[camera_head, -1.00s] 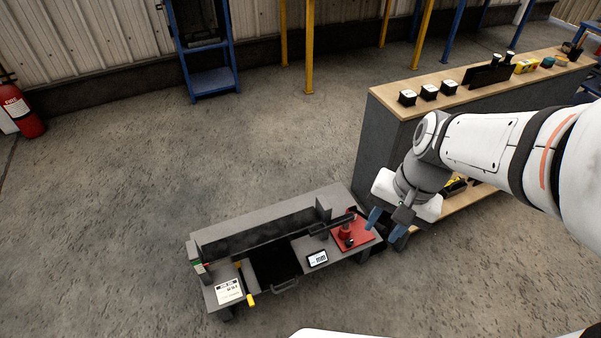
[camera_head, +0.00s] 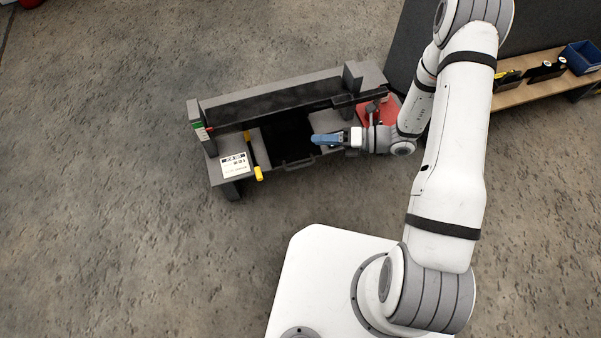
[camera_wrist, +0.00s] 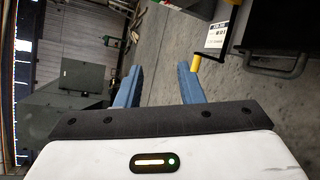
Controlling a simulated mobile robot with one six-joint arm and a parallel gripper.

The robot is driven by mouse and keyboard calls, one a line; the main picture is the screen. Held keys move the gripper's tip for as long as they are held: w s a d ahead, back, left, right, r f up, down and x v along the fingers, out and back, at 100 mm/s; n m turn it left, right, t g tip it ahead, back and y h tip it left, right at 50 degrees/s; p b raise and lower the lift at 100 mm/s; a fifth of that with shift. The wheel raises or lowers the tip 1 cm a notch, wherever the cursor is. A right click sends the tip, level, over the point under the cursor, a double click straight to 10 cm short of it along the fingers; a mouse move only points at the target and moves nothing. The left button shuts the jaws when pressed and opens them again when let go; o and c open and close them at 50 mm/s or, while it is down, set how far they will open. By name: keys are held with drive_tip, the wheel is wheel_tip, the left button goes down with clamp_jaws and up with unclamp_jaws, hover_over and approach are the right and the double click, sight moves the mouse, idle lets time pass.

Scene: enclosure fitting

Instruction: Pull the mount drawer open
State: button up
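The grey enclosure bench (camera_head: 285,88) stands on the floor in the head view. The mount drawer (camera_head: 285,140) is a dark, open-topped recess in its middle, with a dark bar handle (camera_head: 298,164) on the front edge. My gripper (camera_head: 316,140) is above the right part of the drawer's front, close to the handle, pointing left. In the wrist view my gripper (camera_wrist: 160,86) has its two blue fingers apart with nothing between them. The drawer's dark front (camera_wrist: 285,30) shows at the upper right there, outside the fingers. Whether the drawer stands slightly out is unclear.
A white label card (camera_head: 234,165) and a yellow handle (camera_head: 259,173) are at the bench's left end. A red plate (camera_head: 390,108) is at the right, partly behind my arm. A wooden shelf (camera_head: 530,92) stands further right. The floor in front is clear.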

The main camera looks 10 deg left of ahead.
sight(299, 166)
wheel_tip(299, 166, down, 20)
drive_tip(key=m+t+b, duration=0.5)
drive_tip(key=m+t, duration=0.1)
drive_tip(key=m, duration=0.5)
drive_tip(key=shift+b+x, duration=1.3)
drive_tip(key=shift+x, duration=2.5)
drive_tip(key=shift+s, duration=0.2)
drive_tip(key=shift+c, duration=0.2)
clamp_jaws()
